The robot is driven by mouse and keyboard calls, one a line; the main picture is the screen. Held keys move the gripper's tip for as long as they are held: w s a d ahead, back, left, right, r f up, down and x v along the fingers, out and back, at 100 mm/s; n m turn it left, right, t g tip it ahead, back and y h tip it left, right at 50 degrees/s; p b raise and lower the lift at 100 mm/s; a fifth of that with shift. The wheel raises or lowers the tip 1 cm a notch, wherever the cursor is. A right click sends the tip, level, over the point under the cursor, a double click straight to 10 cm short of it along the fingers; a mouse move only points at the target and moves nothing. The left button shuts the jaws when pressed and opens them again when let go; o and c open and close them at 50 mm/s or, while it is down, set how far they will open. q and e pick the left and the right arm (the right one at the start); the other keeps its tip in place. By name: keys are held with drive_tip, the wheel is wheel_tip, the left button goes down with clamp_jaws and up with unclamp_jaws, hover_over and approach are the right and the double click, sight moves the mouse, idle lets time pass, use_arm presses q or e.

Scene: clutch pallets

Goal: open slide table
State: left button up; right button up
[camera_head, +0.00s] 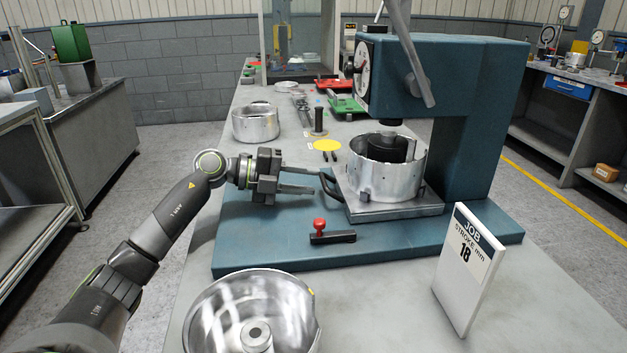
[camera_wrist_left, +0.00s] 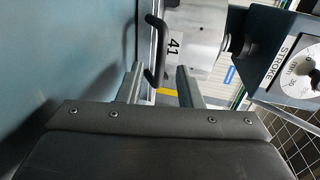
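The slide table (camera_head: 398,211) is a grey metal plate at the foot of the teal press, with a round silver housing (camera_head: 374,180) on it. Its black bar handle (camera_head: 328,184) sticks out to the left. The handle also shows in the left wrist view (camera_wrist_left: 156,48), beside a white surface marked "41". My left gripper (camera_head: 316,180) is open and points right at the handle. In the left wrist view its fingertips (camera_wrist_left: 156,80) stand apart, with the near end of the handle between them. I cannot tell whether they touch it. My right gripper is not in view.
A teal press (camera_head: 440,90) with a lever stands over the housing. A red-knobbed stop (camera_head: 320,232) lies on its base. A white JOB card (camera_head: 467,270) reads stroke 18 mm. A silver bowl-shaped housing (camera_head: 252,312) is in front, another (camera_head: 255,124) behind.

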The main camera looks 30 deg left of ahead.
use_arm(q)
drive_tip(key=shift+x, duration=1.1)
drive_tip(key=shift+c, duration=0.3)
clamp_jaws()
